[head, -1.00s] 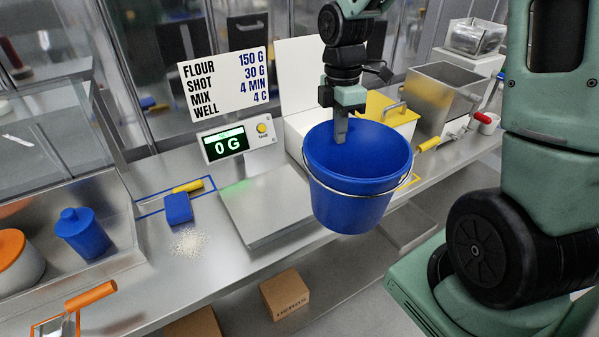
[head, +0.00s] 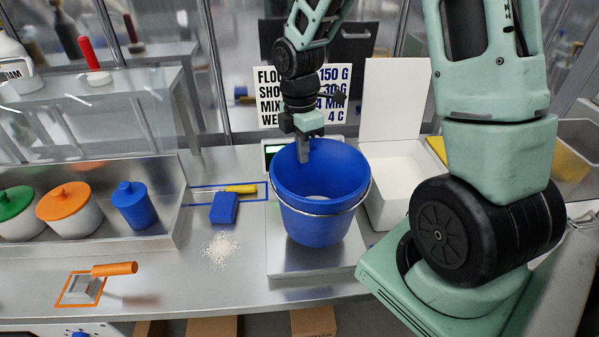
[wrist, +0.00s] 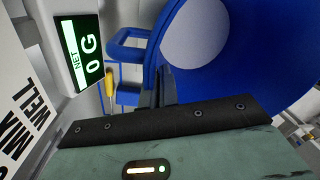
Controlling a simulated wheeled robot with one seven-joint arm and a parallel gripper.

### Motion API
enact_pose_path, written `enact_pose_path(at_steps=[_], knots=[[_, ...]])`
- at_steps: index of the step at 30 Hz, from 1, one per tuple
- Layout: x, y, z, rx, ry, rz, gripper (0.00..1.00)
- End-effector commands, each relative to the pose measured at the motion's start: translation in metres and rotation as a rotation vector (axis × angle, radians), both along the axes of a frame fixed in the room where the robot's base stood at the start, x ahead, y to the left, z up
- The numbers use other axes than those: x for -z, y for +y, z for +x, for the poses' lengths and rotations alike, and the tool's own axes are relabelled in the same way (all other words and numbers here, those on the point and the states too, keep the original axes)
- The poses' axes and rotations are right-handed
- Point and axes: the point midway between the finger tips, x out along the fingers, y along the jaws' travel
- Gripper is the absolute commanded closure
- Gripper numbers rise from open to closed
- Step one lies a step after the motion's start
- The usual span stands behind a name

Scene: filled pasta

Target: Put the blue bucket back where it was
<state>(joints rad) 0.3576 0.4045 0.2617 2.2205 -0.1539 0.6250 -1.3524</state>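The blue bucket (head: 320,200) hangs upright from my gripper (head: 304,157) in the head view, over the steel scale plate (head: 290,262). My gripper is shut on the left back part of its rim, one finger showing inside. In the wrist view the bucket (wrist: 225,80) fills the upper right, with a pale round patch inside; my gripper's fingers (wrist: 157,88) meet its wall. The scale display (wrist: 80,50) reads 0 G. The wire handle hangs down against the bucket's front. The bucket's underside is hidden.
A blue canister (head: 133,206) stands farther left. An orange-handled scraper (head: 100,280) lies at the front. A white bin (head: 395,195) is at right.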

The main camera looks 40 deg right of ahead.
Motion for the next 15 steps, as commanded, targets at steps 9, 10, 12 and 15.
enact_pose_path(at_steps=[9, 10, 12, 15], knots=[[0.037, 0.0, 0.0, -0.001, 0.003, 0.001, 1.0], [0.04, 0.0, 0.0, 0.0, 0.002, 0.0, 1.0], [0.046, 0.0, 0.0, 0.001, 0.001, 0.0, 1.0], [0.048, 0.0, 0.001, 0.001, -0.002, 0.0, 1.0]])
